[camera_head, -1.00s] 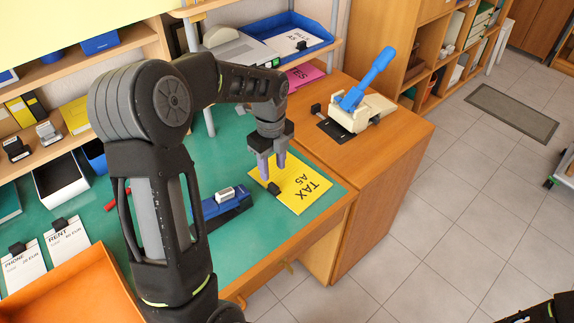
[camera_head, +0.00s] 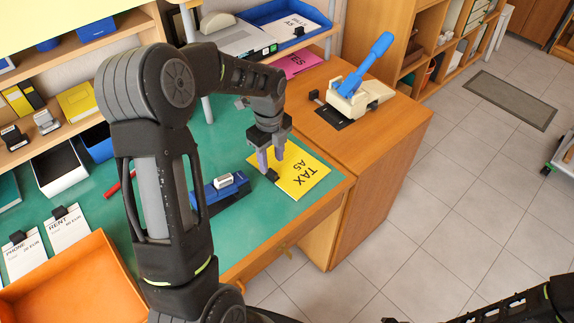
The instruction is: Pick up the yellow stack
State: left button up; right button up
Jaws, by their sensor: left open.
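The yellow stack (camera_head: 303,180), marked TAX A5, lies flat on the green desk near its right front corner. A small black clip (camera_head: 272,175) sits at its left edge. My left gripper (camera_head: 270,161) is open, fingers pointing down, over the stack's left part at the clip. The fingers cover some of the stack, and I cannot tell whether they touch it. My right arm shows at the bottom right, and its gripper is not clearly visible there.
A blue stapler-like tool (camera_head: 218,190) lies just left of the stack. A hole punch with a blue lever (camera_head: 357,85) stands on the wooden cabinet behind. Papers marked PHONE and RENT (camera_head: 66,228) and an orange tray (camera_head: 65,283) are at left. A pink sheet (camera_head: 300,63) lies behind.

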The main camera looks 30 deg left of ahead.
aim_at(272, 171)
pick_arm(q)
jog(key=f, duration=0.2)
jog(key=f+p, duration=0.1)
jog(key=f, duration=0.2)
jog(key=shift+w+a, duration=0.15)
jog(key=shift+w, duration=0.05)
grip_shut()
dwell(0.6)
dwell(1.0)
